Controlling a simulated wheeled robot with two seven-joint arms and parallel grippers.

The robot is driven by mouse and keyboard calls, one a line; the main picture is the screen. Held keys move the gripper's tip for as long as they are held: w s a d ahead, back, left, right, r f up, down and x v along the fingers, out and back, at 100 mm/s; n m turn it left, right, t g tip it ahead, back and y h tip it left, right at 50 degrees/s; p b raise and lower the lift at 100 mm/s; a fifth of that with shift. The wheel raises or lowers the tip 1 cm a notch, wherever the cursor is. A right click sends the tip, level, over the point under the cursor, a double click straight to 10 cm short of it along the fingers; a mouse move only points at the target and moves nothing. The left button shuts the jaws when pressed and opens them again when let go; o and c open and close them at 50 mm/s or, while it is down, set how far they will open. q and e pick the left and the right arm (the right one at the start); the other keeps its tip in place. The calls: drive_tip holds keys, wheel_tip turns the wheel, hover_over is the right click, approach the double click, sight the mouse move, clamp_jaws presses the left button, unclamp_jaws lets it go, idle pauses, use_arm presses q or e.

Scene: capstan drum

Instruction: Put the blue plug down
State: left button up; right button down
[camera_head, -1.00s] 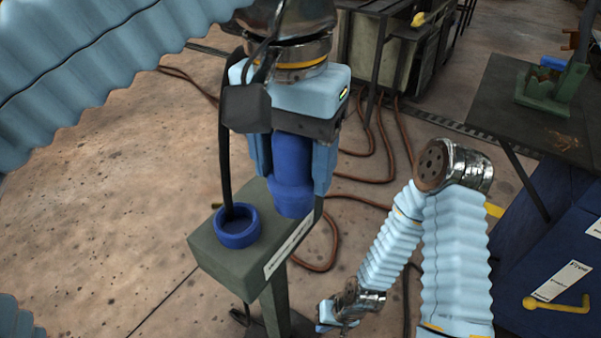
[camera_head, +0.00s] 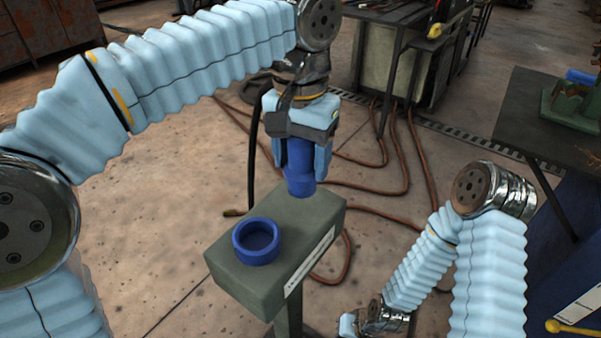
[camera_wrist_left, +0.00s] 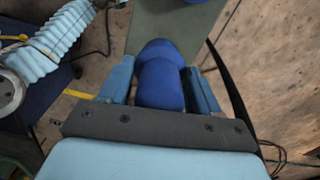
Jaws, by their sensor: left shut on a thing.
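The blue plug (camera_head: 300,183) is held upright in my left gripper (camera_head: 302,160), whose fingers are shut on its sides. In the left wrist view the plug (camera_wrist_left: 160,82) sits between the two blue fingers. Its lower end is at the far part of the grey-green stand top (camera_head: 313,215); I cannot tell whether it touches. A blue ring-shaped socket (camera_head: 257,242) is on the near left part of the stand, apart from the plug. My right gripper (camera_head: 352,324) is low at the bottom, too small and cut off to judge.
A black cable (camera_head: 252,155) hangs beside my left gripper. Brown hoses (camera_head: 400,165) lie on the floor behind the stand. A dark table (camera_head: 525,125) with a green vise stands at the right. The stand top between plug and socket is clear.

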sight(300, 175)
use_arm(q)
drive_tip(key=shift+w+a+f+b, duration=0.15)
drive_tip(key=shift+w+f, duration=0.1)
drive_tip(key=shift+f, duration=0.85)
drive_tip(key=shift+w+d+f+b, duration=0.15)
drive_tip(key=shift+w+f, duration=0.1)
drive_tip(key=shift+f, duration=0.8)
drive_tip(key=shift+a, duration=0.1)
drive_tip(key=shift+f, duration=0.2)
drive_tip(key=o, duration=1.2)
wheel_tip(300, 175, up, 12)
drive_tip(key=p, duration=0.3)
drive_tip(key=shift+r, duration=0.2)
